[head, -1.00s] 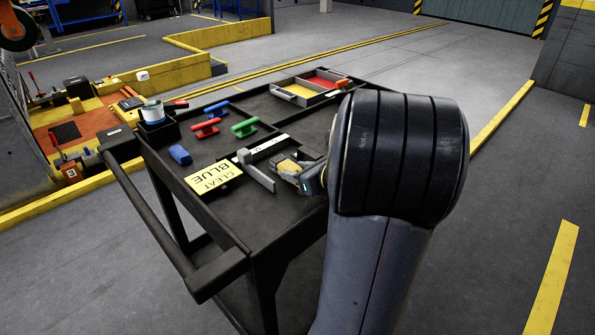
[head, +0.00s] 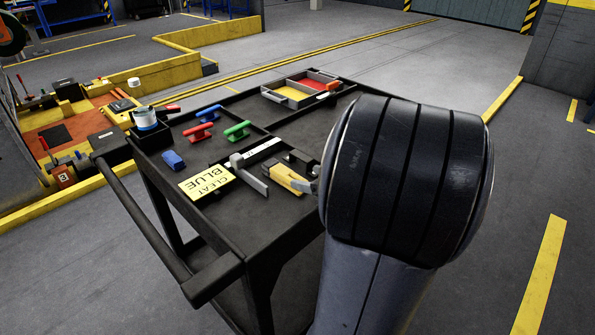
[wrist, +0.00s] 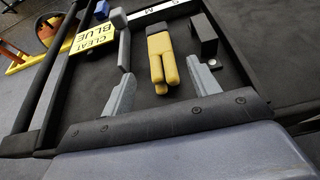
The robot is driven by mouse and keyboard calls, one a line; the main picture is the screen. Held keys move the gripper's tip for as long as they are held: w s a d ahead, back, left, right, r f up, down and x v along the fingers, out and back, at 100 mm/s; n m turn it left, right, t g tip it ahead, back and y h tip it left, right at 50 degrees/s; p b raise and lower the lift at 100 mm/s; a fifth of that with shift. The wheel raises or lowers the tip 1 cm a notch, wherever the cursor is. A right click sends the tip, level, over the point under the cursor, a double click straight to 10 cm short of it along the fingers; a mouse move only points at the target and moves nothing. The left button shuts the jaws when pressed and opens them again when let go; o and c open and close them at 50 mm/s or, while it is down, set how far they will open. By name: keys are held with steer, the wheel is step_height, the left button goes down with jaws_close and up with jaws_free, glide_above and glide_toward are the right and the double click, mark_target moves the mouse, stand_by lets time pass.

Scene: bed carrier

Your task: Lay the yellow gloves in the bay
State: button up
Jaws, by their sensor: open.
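The yellow gloves (head: 287,180), with dark cuffs, lie flat on the black cart top, just on the near side of a lettered white strip (head: 263,150). In the wrist view the gloves (wrist: 161,62) lie between my open fingers, with dark surface showing on both sides. My gripper (wrist: 161,72) is open and empty, and the fingers look apart from the gloves. In the head view my arm hides most of the gripper; a grey finger (head: 311,187) shows just right of the gloves. I cannot tell which marked area is the bay.
A grey angled piece (head: 248,172) stands left of the gloves, and a black block (wrist: 203,35) right of them. A yellow CLEAT BLUE card (head: 207,182), coloured handles (head: 237,131) and a two-part tray (head: 314,78) are also on the cart. The cart has raised edges.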

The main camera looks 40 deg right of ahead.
steer(key=shift+p+v, duration=0.35)
steer(key=shift+v, duration=1.65)
